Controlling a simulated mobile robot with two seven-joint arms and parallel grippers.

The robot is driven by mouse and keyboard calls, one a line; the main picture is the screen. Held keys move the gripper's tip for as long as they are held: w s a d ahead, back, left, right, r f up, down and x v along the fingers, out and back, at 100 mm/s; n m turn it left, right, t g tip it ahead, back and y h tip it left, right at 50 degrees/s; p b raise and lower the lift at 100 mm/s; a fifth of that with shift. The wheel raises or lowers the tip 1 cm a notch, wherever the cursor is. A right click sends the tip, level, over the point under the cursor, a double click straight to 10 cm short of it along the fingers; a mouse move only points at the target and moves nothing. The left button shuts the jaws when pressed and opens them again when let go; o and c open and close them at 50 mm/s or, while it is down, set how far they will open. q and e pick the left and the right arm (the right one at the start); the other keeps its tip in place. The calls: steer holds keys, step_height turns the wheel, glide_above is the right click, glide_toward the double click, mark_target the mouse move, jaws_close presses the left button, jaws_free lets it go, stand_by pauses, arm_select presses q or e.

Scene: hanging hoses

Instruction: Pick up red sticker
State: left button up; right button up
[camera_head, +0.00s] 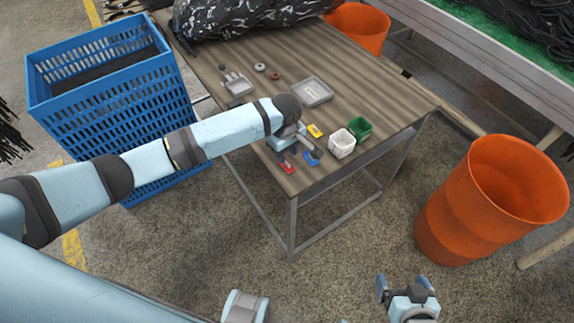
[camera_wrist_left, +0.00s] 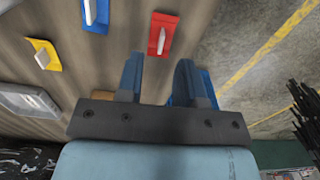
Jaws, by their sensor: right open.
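The red sticker (camera_head: 288,167) lies near the table's front-left edge. In the left wrist view the red sticker (camera_wrist_left: 156,43), with a pale strip on it, shows just past the fingertips, between the lines of the two fingers. My left gripper (camera_head: 283,149) is over the table close beside the red sticker. In the wrist view its fingers (camera_wrist_left: 159,78) are apart with nothing between them. My right gripper (camera_head: 404,284) is open and empty, low in front of the table.
A blue sticker (camera_head: 312,158) and a yellow sticker (camera_head: 315,131) lie near the red one. White (camera_head: 342,145) and green (camera_head: 361,128) bins stand to the right. A grey tray (camera_head: 313,92) is farther back. A blue crate (camera_head: 110,105) stands left, an orange barrel (camera_head: 450,215) right.

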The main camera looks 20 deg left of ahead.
mark_target(287, 162)
arm_select(q)
step_height(287, 162, down, 4)
steer(key=shift+s+d, duration=0.15)
jaws_close()
